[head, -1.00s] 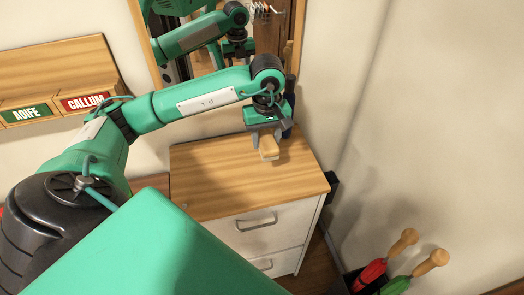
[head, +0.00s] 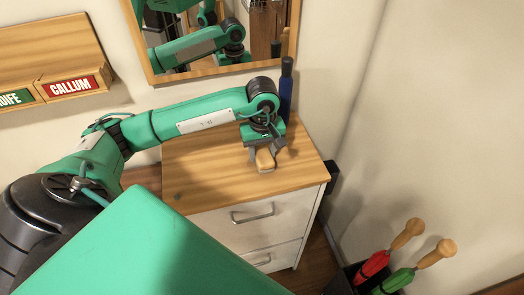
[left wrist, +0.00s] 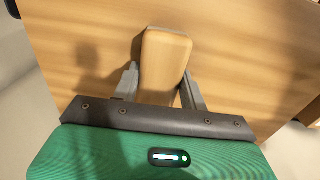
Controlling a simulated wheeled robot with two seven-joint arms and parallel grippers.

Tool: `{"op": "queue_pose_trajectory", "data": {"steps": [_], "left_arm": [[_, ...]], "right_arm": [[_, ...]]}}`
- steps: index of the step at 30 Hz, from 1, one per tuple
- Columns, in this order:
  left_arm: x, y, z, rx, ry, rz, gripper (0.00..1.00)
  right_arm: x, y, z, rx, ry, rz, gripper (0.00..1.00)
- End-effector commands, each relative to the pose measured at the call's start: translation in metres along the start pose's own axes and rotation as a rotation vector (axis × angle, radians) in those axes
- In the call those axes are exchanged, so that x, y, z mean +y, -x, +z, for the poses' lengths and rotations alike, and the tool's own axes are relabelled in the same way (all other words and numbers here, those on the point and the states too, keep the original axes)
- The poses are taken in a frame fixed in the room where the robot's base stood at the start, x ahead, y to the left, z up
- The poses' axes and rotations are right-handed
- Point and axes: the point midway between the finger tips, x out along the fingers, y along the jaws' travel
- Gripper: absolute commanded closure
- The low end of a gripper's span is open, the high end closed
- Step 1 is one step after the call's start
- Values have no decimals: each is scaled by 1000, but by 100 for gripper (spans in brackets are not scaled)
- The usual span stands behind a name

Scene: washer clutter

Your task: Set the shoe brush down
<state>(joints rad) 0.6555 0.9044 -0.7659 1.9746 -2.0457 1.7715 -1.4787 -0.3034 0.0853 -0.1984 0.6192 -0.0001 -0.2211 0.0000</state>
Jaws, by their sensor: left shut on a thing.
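The shoe brush (head: 265,160) shows as a pale wooden block under my left gripper (head: 264,153), over the wooden top of the white drawer cabinet (head: 215,185). My left gripper is shut on it. In the left wrist view the brush (left wrist: 163,62) sits between the two grey fingers of the gripper (left wrist: 160,85), and its far end sticks out past them. Its underside is hidden, so I cannot tell whether it touches the cabinet top. My right gripper is not in view.
A black bin (head: 345,280) with red and green wooden-handled items stands right of the cabinet. The cabinet top left of the gripper is clear.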

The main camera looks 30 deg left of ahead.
Motion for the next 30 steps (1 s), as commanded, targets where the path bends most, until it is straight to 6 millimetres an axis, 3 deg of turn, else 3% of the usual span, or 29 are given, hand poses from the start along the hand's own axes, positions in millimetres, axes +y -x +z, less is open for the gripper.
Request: {"op": "queue_pose_trajectory", "data": {"steps": [4, 5, 7, 8, 20, 21, 30], "left_arm": [[0, -4, 0, 1, 0, 0, 80], [0, -3, 0, 1, 0, 0, 51], [0, -2, 0, 0, 0, 0, 37], [0, -2, 0, 0, 0, 0, 35], [0, 3, 0, -1, 0, 0, 35], [1, 5, -1, 2, 0, 3, 35], [1, 58, -1, 4, 0, 5, 35]], "right_arm": [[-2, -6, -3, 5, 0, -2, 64], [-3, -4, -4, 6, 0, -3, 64], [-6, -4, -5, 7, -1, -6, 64], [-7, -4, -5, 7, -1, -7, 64], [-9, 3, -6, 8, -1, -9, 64], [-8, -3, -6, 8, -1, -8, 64], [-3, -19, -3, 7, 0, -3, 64]]}}
